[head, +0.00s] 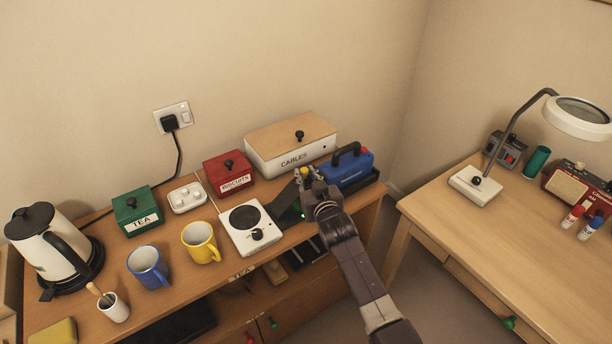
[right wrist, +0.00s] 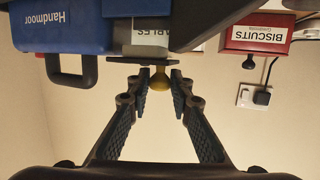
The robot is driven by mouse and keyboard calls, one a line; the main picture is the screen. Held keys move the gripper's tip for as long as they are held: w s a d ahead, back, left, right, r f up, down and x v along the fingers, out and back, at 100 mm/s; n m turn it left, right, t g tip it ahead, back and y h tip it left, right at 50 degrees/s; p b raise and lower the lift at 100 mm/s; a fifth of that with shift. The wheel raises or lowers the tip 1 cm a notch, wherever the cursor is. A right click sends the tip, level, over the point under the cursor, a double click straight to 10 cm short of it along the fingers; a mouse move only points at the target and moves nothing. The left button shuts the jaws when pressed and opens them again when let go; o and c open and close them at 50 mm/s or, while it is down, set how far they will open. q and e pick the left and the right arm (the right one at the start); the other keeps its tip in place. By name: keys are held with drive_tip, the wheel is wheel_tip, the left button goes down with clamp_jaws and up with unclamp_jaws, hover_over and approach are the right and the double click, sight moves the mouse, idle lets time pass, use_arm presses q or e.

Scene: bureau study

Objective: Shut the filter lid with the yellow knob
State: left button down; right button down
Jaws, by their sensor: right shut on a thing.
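The yellow knob (right wrist: 160,79) sits between the fingertips of my right gripper (right wrist: 162,84) in the right wrist view, which is upside down. The gripper is shut on it. The knob stands on a thin dark lid (right wrist: 140,60), seen edge-on there. In the head view my right gripper (head: 310,181) is over the back of the shelf top, between the hot plate and the blue toolbox, and largely hides the knob. A dark sloping panel (head: 287,200) shows just left of it; I cannot tell whether it is the lid or the filter's body. My left gripper is not in view.
A blue toolbox (head: 346,171) stands close on the right, with the white cables box (head: 281,153) behind. A white hot plate (head: 263,241) is on the left, near yellow (head: 199,243) and blue mugs (head: 147,268). A desk (head: 483,247) stands apart at the right.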

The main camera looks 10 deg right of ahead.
drive_tip(key=shift+d+f, duration=0.1)
drive_tip(key=c, duration=1.7)
unclamp_jaws()
drive_tip(key=v, duration=1.2)
drive_tip(key=shift+w, duration=0.1)
